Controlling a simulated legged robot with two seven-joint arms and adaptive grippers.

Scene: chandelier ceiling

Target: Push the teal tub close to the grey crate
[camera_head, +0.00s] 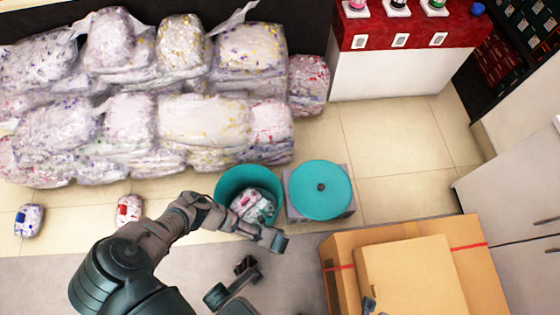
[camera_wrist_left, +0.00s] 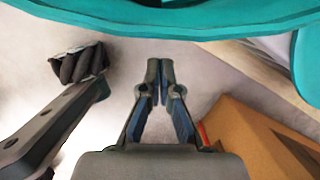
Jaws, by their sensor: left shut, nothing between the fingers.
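The teal tub (camera_head: 222,182) stands open on the floor, with a white, red-marked bag inside. Its teal rim (camera_wrist_left: 160,22) crosses the top of the left wrist view. Just right of it is the grey crate (camera_head: 348,209), mostly covered by a round teal lid (camera_head: 320,190). Only a narrow gap shows between tub and crate. My left gripper (camera_head: 279,241) is low by the tub's near right side, partly overlapping its rim in the head view. In the left wrist view its fingers (camera_wrist_left: 160,75) are together and empty. I cannot tell whether it touches the tub.
Cardboard boxes (camera_head: 415,275) stand close in front of the crate. Stacked bags of shredded material (camera_head: 205,120) fill the back left. Two small bags (camera_head: 129,209) (camera_head: 29,220) lie left of the tub. A red-topped counter (camera_head: 410,70) stands behind; tiled floor (camera_head: 400,145) is clear right of the crate.

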